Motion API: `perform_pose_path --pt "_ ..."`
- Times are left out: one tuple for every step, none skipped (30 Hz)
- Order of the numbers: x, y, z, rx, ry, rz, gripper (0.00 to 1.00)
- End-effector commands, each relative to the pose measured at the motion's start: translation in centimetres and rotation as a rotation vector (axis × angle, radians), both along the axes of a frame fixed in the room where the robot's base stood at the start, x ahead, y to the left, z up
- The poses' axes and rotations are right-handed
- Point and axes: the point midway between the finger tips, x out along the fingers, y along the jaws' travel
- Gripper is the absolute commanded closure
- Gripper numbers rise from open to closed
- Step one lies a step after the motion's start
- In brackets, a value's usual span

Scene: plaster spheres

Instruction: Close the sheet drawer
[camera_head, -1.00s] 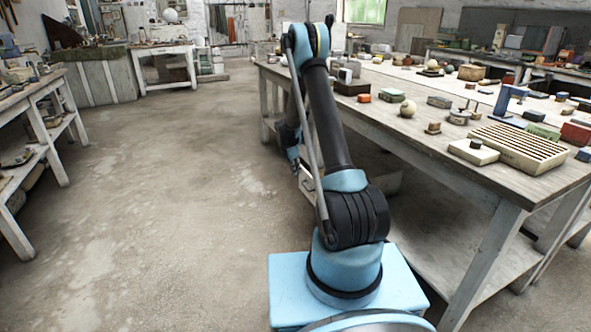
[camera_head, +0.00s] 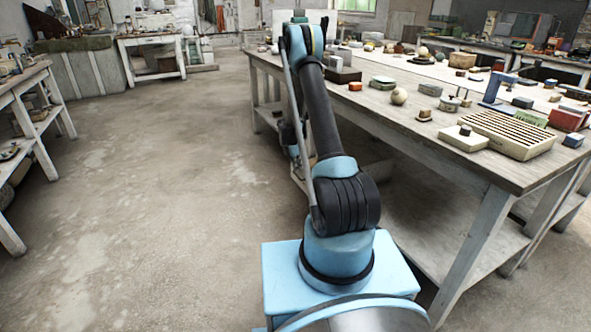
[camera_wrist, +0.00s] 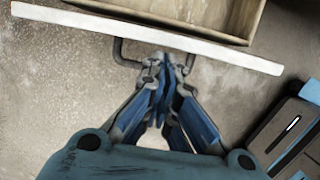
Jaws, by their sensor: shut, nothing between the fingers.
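The sheet drawer's pale front panel (camera_wrist: 90,27) crosses the top of the wrist view, slightly tilted. Behind it the drawer's open wooden tray (camera_wrist: 205,14) shows, standing out and empty where visible. A dark bar handle (camera_wrist: 122,52) sticks out from the panel towards me. My gripper (camera_wrist: 164,62) is shut and empty, its tips at the handle and just in front of the panel. I cannot tell whether they touch the handle. In the head view my arm largely hides the drawer, below the left edge of the long workbench.
The long workbench (camera_head: 440,150) stands to the right of my arm, with a slatted block (camera_head: 507,133) and several small pieces on top. A shelf table (camera_head: 25,85) stands at far left. The concrete floor (camera_head: 150,210) between them is clear.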

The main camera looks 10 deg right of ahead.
Motion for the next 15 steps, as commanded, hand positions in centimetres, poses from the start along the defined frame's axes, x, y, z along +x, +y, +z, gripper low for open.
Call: perform_pose_path --pt "0.0 0.0 0.0 0.000 0.000 0.000 1.00" --pt "0.0 0.0 0.0 0.000 0.000 0.000 1.00" --pt "0.0 0.4 0.0 0.000 0.000 0.001 1.00" --pt "0.0 0.2 0.0 0.000 0.000 0.001 1.00" --pt "0.0 0.1 0.0 0.000 0.000 0.000 1.00" --pt "0.0 0.0 0.0 0.000 0.000 0.000 1.00" --pt "0.1 -0.2 0.0 0.000 0.000 -0.001 1.00" --pt "0.1 -0.3 0.0 0.000 0.000 -0.001 1.00" --pt "0.2 -0.6 0.0 0.000 0.000 -0.002 1.00" --pt "0.3 -0.9 0.0 0.000 0.000 -0.003 1.00" --pt "0.4 -1.2 0.0 0.000 0.000 -0.003 1.00" --pt "0.5 -1.7 0.0 0.000 0.000 -0.003 1.00" --pt "0.7 -2.1 0.0 0.000 0.000 -0.002 1.00" --pt "0.8 -2.6 0.0 0.000 0.000 -0.003 1.00" --pt "1.0 -3.4 0.0 0.000 0.001 -0.004 1.00"
